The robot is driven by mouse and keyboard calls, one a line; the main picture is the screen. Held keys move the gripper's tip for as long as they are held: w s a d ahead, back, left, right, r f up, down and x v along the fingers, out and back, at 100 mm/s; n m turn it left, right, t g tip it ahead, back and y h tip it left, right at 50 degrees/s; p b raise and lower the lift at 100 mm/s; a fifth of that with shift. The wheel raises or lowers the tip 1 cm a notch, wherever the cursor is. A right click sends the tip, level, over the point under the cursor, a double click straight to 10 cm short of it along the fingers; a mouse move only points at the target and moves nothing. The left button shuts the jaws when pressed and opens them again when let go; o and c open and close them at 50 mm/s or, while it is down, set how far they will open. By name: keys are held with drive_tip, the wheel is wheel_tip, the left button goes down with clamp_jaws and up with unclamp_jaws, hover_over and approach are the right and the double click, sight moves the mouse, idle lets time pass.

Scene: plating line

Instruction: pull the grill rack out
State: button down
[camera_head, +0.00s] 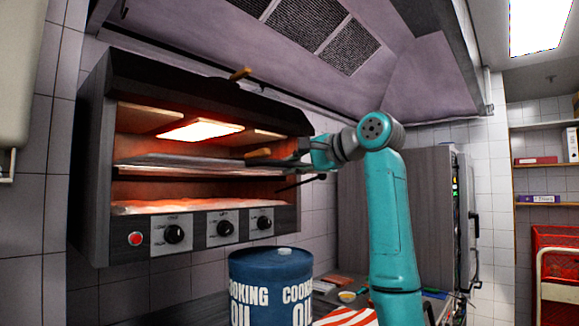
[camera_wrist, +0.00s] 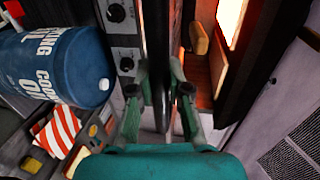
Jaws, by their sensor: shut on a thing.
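The grill rack (camera_head: 180,161) is a flat grey rack inside the glowing wall-mounted grill (camera_head: 97,160). It lies roughly level, between the lit top element and the lower orange-lit floor. My gripper (camera_head: 303,150) reaches in from the right, at the right front of the opening. In the wrist view my gripper (camera_wrist: 160,92) has its two fingers on either side of a dark, thin bar (camera_wrist: 158,45), which looks like the rack's front edge. The jaws are closed on it. The exact contact is partly hidden by the fingers.
A dark rod (camera_head: 300,182) sticks out below my gripper. A blue cooking-oil drum (camera_head: 262,276) stands below the grill, near a red-striped cloth (camera_head: 346,317). A grey cabinet stands behind my arm.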

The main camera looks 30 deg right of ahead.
drive_tip(key=c, duration=1.1)
unclamp_jaws()
drive_tip(key=v, duration=1.2)
drive_tip(key=shift+f, duration=0.1)
drive_tip(key=shift+w+f, duration=0.1)
